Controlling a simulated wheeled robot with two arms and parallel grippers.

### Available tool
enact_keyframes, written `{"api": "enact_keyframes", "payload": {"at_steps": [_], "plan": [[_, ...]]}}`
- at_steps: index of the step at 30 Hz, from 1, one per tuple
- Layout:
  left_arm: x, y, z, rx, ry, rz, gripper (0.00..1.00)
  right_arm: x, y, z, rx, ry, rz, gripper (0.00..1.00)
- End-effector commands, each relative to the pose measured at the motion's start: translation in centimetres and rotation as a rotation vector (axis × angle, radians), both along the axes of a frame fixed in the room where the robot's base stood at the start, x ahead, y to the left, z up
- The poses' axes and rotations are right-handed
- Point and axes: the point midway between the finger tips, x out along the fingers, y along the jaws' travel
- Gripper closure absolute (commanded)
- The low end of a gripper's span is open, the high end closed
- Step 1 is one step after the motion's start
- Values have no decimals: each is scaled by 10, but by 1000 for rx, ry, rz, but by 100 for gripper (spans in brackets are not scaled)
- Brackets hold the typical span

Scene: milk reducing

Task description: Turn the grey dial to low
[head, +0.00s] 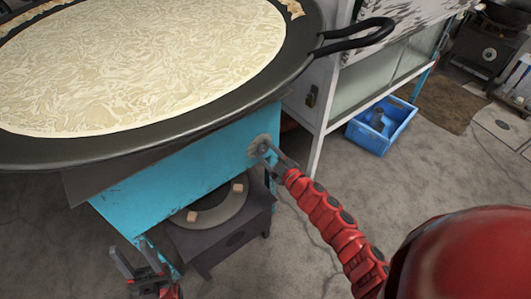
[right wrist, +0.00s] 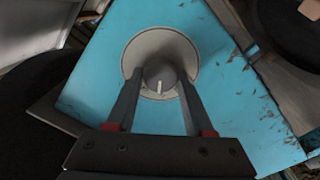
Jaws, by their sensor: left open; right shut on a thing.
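The grey dial (right wrist: 160,74) sits on a round pale plate (right wrist: 146,48) fixed to a blue panel (right wrist: 97,82). In the right wrist view the dial's white mark points toward the bottom of the picture, toward my gripper's base. My right gripper (right wrist: 158,84) is shut on the dial, with one finger at each side of it. In the head view my right gripper (head: 264,153) reaches the pale plate (head: 258,143) at the right end of the blue stand; the dial there is mostly hidden. My left gripper (head: 138,264) is open and empty, low at the left.
A wide black pan (head: 200,126) of creamy milk rests over the blue stand (head: 176,175). Its looped handle (head: 370,35) sticks out to the right. A dark burner (head: 222,238) stands below. A blue crate (head: 370,136) is on the floor at right. The floor at right of my arm is open.

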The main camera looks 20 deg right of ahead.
Motion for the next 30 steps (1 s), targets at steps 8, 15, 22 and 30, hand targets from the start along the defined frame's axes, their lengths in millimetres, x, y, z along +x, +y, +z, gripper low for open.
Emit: {"api": "enact_keyframes", "payload": {"at_steps": [8,15,22,30], "plan": [[0,0,-3,0,0,0,50,-1,1,-1,-42,-14,2,100],[0,0,-3,0,0,0,50,0,0,-1,-44,-15,2,100],[0,0,-3,0,0,0,50,0,0,-1,-43,-14,0,25],[0,0,-3,0,0,0,50,0,0,0,-43,-14,0,18]]}}
